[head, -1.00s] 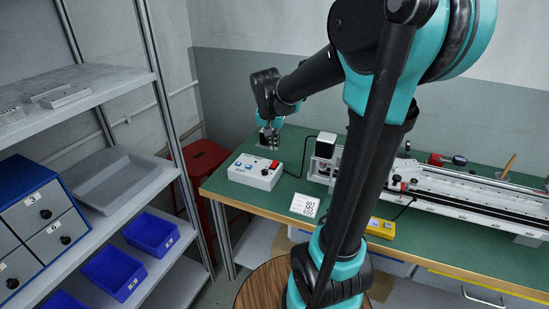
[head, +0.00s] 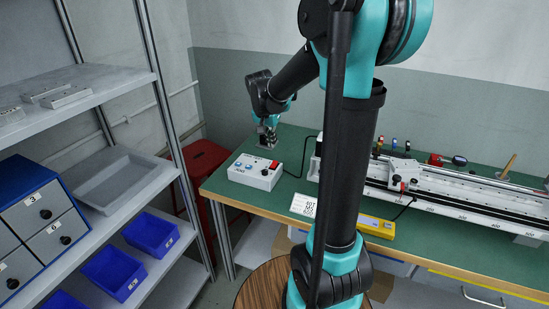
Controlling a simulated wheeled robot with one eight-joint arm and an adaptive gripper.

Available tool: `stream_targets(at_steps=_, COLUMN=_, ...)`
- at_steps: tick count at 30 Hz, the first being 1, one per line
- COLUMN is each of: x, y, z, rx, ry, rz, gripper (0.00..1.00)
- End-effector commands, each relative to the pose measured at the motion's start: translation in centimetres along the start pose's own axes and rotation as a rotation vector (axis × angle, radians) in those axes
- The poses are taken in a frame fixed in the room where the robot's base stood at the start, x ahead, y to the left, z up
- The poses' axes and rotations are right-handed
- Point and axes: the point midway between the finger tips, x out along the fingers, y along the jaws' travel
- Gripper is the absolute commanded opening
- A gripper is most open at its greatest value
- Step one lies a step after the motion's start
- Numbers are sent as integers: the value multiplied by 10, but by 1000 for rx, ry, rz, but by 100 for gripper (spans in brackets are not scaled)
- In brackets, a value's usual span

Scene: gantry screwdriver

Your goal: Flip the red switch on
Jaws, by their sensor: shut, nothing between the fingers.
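A white control box (head: 255,172) sits at the left end of the green workbench. On its top, toward the back right, is a small red switch (head: 274,164); whether it is on or off is too small to tell. Blue parts (head: 249,166) show to its left on the box. My gripper (head: 267,143) points down just behind the box, close to the switch, shut and empty. I cannot tell whether its tips touch anything.
A long linear gantry (head: 450,193) fills the right of the green bench (head: 225,192). A yellow device (head: 377,227) and a printed card (head: 304,205) lie at the front. A black cable leaves the box. A shelf with blue bins (head: 113,273) stands left.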

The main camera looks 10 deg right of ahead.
Motion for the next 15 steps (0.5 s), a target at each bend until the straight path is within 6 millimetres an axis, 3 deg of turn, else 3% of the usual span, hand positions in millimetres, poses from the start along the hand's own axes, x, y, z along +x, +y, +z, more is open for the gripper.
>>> stream_targets(at_steps=9, x=62, y=0, z=0, rx=1, ry=0, rz=0, gripper=0)
stream_targets(at_steps=15, x=86, y=0, z=0, rx=0, ry=0, rz=0, gripper=0)
